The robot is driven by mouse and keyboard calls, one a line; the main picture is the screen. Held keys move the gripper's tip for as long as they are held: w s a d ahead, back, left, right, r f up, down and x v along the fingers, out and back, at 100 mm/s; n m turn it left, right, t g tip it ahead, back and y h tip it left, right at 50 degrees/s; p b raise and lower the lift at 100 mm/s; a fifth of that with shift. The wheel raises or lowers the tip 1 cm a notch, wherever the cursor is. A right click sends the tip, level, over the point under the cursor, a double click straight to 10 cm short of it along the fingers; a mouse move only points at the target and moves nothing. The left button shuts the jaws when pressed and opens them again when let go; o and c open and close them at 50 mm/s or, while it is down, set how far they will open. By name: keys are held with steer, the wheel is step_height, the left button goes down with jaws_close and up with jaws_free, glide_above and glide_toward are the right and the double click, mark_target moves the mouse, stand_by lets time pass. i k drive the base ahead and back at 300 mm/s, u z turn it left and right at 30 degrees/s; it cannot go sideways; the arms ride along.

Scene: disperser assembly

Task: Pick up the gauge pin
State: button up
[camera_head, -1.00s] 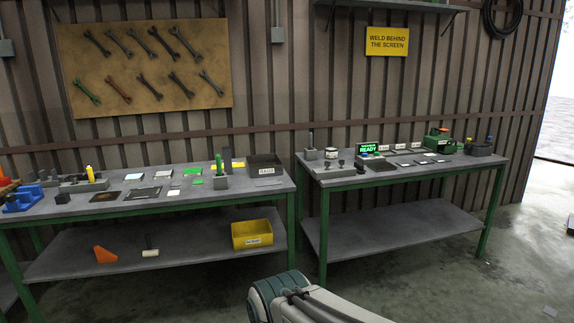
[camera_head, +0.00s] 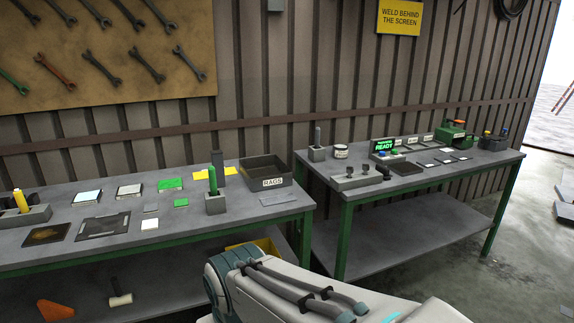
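No pin carries a readable label, so I cannot tell for sure which one is the gauge pin. A green upright pin (camera_head: 212,181) stands in a small grey block (camera_head: 215,205) near the right end of the left bench. A grey upright pin (camera_head: 317,136) stands in another grey block (camera_head: 317,154) at the left end of the right bench. A yellow upright piece (camera_head: 20,202) stands in a grey holder at the far left. My gripper is out of view; only a white and teal part of my arm shows at the bottom.
The left bench (camera_head: 180,227) and right bench (camera_head: 465,162) have a gap between them. A green machine (camera_head: 452,132) stands at the right bench's back.

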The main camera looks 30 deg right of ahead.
mark_target(350, 170)
steer(key=i, duration=0.8)
steer(key=z, duration=3.25)
steer(key=i, duration=1.45)
steer(key=u, duration=2.25)
steer(key=i, duration=1)
